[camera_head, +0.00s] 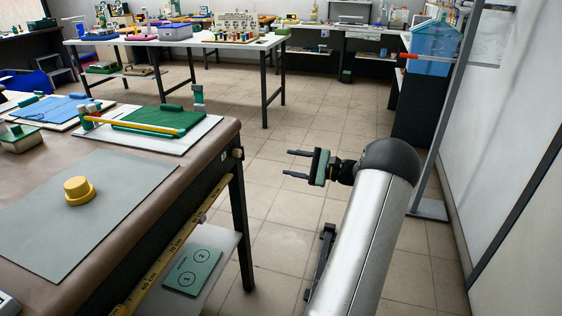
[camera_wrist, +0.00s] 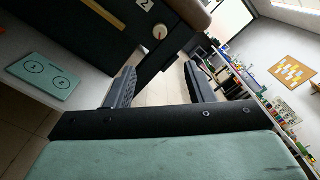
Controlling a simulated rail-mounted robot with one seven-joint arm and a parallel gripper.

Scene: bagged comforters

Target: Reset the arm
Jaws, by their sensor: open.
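My gripper (camera_head: 297,165) is raised over the open floor to the right of the brown-topped table (camera_head: 221,131), with its fingers pointing left toward the table's corner. The two fingers are apart with nothing between them. In the wrist view my gripper (camera_wrist: 160,84) also shows two dark, spread, empty fingers. Beyond them are the table's dark side with a knob (camera_wrist: 160,32) and a label "2". My gripper touches nothing that I can see.
A yellow round piece (camera_head: 78,190) sits on a grey mat (camera_head: 120,185) on the table. A lower shelf holds a green card (camera_head: 193,271).

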